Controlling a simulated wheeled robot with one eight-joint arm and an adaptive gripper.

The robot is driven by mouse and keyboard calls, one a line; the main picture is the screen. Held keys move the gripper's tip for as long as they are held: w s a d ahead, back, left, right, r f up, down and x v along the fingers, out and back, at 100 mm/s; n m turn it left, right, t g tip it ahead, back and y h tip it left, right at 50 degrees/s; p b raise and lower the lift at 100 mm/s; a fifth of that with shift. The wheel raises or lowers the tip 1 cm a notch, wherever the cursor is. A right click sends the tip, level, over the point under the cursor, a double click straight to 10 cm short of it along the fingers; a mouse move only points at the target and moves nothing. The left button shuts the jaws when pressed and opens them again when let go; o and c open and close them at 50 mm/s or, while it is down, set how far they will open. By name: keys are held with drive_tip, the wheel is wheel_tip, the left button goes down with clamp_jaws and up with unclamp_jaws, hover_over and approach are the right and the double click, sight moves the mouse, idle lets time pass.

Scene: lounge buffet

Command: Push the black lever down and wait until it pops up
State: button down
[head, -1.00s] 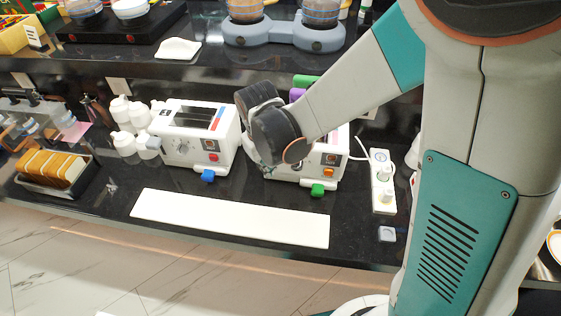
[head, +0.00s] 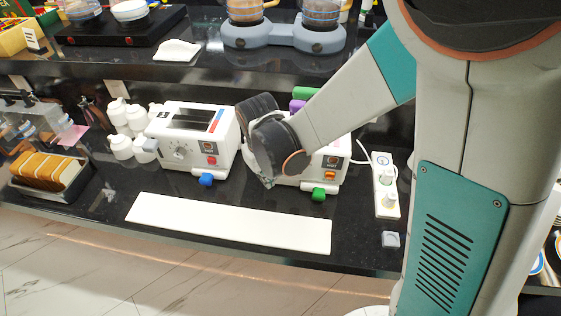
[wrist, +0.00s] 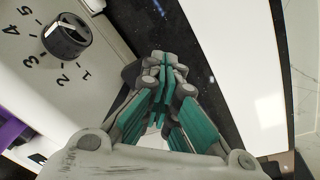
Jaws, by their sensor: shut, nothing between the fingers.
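Two white toasters stand on the black counter. The left toaster (head: 195,135) is in full view. The right toaster (head: 325,160) is partly hidden by my arm; its green knob (head: 318,194) shows low at the front. In the wrist view, a white panel with a black numbered dial (wrist: 67,36) is beside my gripper. My gripper (wrist: 162,62) is shut and empty, its fingertips close together past the dial. In the head view it is in front of the right toaster's left end. A dark piece (wrist: 130,73) shows behind the fingers, perhaps the black lever; contact cannot be told.
A long white board (head: 230,223) lies along the counter's front. A power strip (head: 384,185) is on the right, with a small grey block (head: 390,240) below it. White bottles (head: 122,145) and a bread rack (head: 48,172) are on the left. A shelf (head: 200,72) runs above.

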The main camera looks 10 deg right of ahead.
wheel_tip(320, 180, up, 12)
drive_tip(key=p, duration=0.8)
drive_tip(key=shift+p, duration=0.35)
